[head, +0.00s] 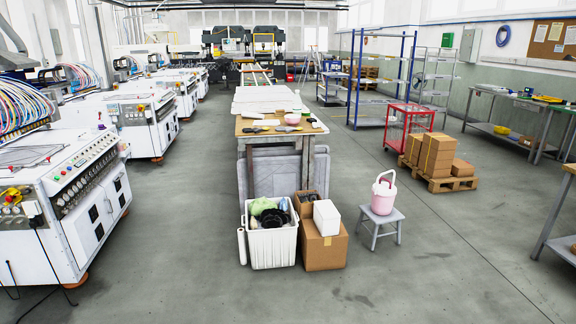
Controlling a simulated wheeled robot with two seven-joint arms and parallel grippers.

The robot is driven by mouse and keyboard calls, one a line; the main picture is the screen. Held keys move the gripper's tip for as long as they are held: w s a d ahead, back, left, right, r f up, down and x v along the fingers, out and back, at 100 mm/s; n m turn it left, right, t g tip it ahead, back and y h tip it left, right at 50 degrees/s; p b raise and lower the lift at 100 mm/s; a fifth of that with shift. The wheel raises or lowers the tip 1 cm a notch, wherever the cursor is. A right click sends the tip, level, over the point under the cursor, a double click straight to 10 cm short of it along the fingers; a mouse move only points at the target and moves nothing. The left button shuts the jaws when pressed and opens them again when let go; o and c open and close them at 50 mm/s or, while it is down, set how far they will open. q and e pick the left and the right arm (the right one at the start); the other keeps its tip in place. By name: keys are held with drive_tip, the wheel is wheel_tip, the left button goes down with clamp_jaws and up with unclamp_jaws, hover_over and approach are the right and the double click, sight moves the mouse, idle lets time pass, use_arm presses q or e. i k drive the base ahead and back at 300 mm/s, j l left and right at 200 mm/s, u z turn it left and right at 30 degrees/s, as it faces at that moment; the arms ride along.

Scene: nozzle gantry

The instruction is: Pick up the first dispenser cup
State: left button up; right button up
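I cannot make out a dispenser cup for sure in the head view. A long work table (262,133) stands in the middle distance, with small flat items and a small pink bowl (292,118) on its near end. A pink bucket (383,197) with a raised handle sits on a small grey stool (379,223) to the right of the boxes. Neither of my grippers is in view.
White machines (80,185) line the left side. A white bin (271,246) and cardboard boxes (325,250) stand before the table. A red cart (407,130) and a box-laden pallet (452,184) stand at right. The near floor is clear.

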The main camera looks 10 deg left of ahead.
sight(95, 128)
drive_tip(key=i+u, duration=0.3)
drive_tip(key=i, duration=0.3)
drive_tip(key=i+u, duration=0.25)
drive_tip(key=i, duration=0.3)
drive_tip(key=i+l+u, duration=0.3)
drive_tip(key=i, duration=0.3)
drive_tip(key=i+j+u, duration=0.35)
drive_tip(key=i, duration=0.3)
drive_tip(key=i+u, duration=0.35)
drive_tip(key=i, duration=0.35)
drive_tip(key=i+l+u, duration=0.15)
drive_tip(key=i+u, duration=0.2)
drive_tip(key=i, duration=0.35)
